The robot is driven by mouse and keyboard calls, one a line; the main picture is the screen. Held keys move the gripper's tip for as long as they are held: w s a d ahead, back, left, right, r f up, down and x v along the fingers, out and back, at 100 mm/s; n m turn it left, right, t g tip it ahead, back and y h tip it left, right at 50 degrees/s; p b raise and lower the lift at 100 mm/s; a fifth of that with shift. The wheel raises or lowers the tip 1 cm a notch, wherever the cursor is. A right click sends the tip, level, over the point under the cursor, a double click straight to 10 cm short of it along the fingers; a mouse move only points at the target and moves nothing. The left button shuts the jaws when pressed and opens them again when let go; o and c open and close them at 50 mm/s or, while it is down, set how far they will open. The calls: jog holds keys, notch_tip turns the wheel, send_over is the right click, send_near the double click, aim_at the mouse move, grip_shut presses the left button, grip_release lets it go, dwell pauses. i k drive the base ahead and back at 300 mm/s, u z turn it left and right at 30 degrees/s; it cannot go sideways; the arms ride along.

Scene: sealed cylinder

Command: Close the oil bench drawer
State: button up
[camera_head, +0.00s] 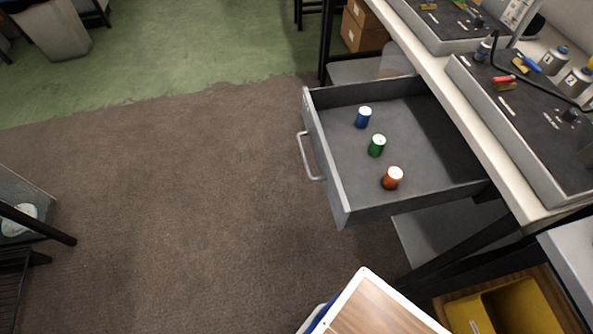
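The oil bench drawer (339,183) is pulled out from under the bench (478,139) on the right side of the view. Its pale handle (310,156) is on the front panel, facing left. Inside stand a blue cylinder (363,118), a green cylinder (376,146) and an orange cylinder (393,178), each with a white top, in a slanting row. My gripper is not in view.
Brown floor (190,200) left of the drawer is clear. A wood-topped surface with a white rim (372,305) is at the bottom. A yellow bin (505,308) is at bottom right. Trays (520,125) with tools and bottles lie on the bench. A dark-framed object (38,222) is at far left.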

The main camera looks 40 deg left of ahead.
aim_at(439, 166)
jog(key=u, duration=2.5)
jog(key=k, duration=0.8)
jog(key=z, duration=0.8)
jog(key=i, duration=1)
jog(key=u, duration=0.05)
